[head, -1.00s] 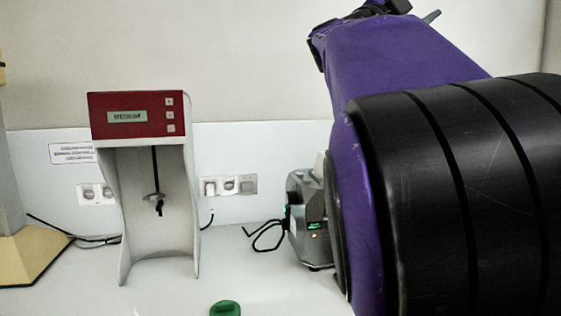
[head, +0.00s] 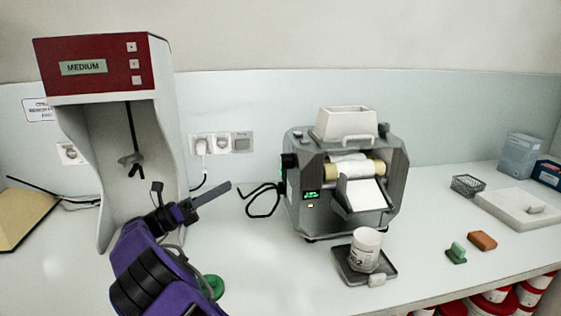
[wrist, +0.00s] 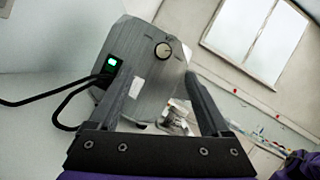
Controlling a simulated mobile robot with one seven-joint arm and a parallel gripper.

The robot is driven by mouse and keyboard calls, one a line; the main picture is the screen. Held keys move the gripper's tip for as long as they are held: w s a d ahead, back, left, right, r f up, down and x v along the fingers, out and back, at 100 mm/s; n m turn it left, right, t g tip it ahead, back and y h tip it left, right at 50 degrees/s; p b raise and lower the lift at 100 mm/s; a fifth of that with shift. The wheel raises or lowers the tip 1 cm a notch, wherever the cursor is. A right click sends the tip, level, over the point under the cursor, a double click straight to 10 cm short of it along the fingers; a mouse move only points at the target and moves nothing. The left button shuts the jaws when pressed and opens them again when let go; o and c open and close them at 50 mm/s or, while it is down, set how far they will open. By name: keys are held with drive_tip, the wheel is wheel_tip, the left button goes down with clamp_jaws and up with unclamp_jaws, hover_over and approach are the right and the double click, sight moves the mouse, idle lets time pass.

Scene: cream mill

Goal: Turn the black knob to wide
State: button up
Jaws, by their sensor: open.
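The grey mill (head: 345,210) stands on the bench in the head view, with rollers and a white hopper on top. The knob appears between and slightly beyond the fingertips, apparently untouched. In the head view my gripper (head: 212,194) is left of the mill, with a gap between them.
A red-topped stirrer (head: 100,65) reading MEDIUM stands at left. A green object (head: 212,287) lies beside my arm. Black cables (head: 263,200) run beside the mill. A white jar (head: 366,249) stands on a dark tray (head: 350,278) in front. Small blocks lie to the right.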

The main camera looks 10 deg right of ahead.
sight(281, 163)
drive_tip(key=shift+m+g, duration=0.4)
drive_tip(key=shift+m, duration=0.2)
drive_tip(key=x, duration=0.5)
drive_tip(key=p+x, duration=0.1)
drive_tip(key=x, duration=0.4)
drive_tip(key=p+x, duration=0.1)
drive_tip(key=x, duration=0.4)
drive_tip(key=shift+s+d+f, duration=0.2)
drive_tip(key=shift+s+d, duration=0.1)
drive_tip(key=shift+d, duration=0.2)
clamp_jaws()
